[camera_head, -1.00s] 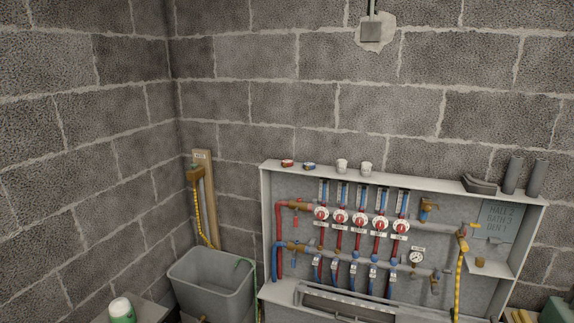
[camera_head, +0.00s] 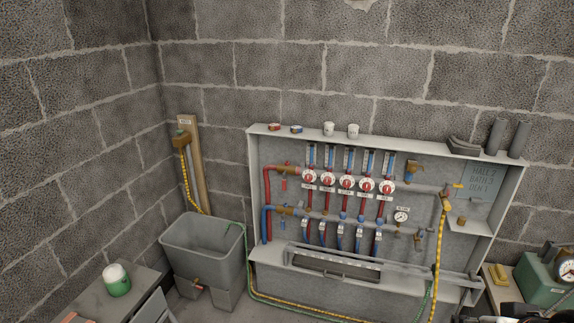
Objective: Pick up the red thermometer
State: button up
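A small round red item (camera_head: 274,127) lies on the top ledge of the grey manifold cabinet (camera_head: 376,140), near its left end. It may be the red thermometer, but it is too small to tell for sure. A similar blue item (camera_head: 296,129) lies just to its right, a little apart. Nothing touches or covers the red item.
Two white cups (camera_head: 328,129) and dark pipe insulation (camera_head: 496,137) share the ledge. Red and blue pipes with dials fill the cabinet. A grey tank (camera_head: 203,250) stands left; a bench (camera_head: 85,300) holds a green-white tub (camera_head: 116,280). A green gauge box (camera_head: 545,280) is right.

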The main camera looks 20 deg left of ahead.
aim_at(273, 127)
jog(key=i+j+u, duration=0.2)
jog(key=i+j, duration=0.5)
jog(key=i, duration=0.1)
